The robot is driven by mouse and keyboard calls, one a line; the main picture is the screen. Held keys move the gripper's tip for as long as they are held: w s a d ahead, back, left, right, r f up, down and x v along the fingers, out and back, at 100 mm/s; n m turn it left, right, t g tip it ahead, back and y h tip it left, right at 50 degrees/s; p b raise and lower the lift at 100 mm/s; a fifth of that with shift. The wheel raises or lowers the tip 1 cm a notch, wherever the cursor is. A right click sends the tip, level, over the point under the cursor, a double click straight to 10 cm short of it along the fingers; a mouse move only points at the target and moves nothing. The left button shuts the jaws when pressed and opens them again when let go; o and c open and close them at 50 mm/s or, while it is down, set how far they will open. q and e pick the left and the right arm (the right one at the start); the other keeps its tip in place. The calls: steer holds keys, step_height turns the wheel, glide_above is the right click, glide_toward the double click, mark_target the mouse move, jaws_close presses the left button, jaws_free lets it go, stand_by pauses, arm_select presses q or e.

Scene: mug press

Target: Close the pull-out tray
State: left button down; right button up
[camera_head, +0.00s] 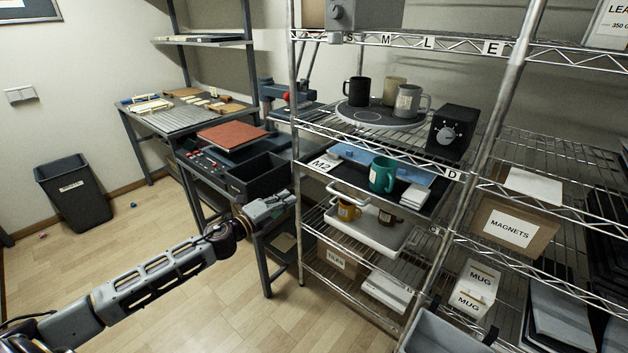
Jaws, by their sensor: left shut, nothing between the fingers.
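A white tray (367,236) with a raised pale handle sits on a lower level of the wire rack, holding a yellow mug (348,210) and a small dark item. Above it is a dark tray (408,206) with a teal mug (382,174), a blue sheet and a white stack. I cannot tell for certain which is the pull-out tray, or how far either sticks out. My left gripper (291,199) is shut and empty, left of the white tray and apart from it in the picture. My right gripper is not in view.
The rack's metal post (297,150) stands close to my left gripper. A workbench (177,119) and black open bin (257,178) lie behind and left of it. A grey bin (440,335) is at the bottom right. The wooden floor at left is mostly clear.

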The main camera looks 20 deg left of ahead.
arm_select(q)
steer(key=shift+w+a+n, duration=0.1)
steer(key=shift+a+n, duration=0.2)
steer(key=shift+n, duration=0.9)
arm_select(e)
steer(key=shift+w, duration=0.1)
arm_select(q)
steer(key=shift+w, duration=0.2)
glide_toward(319, 176)
steer(key=shift+x, duration=3.15)
steer(key=shift+w+d, duration=0.2)
steer(key=shift+w, duration=0.15)
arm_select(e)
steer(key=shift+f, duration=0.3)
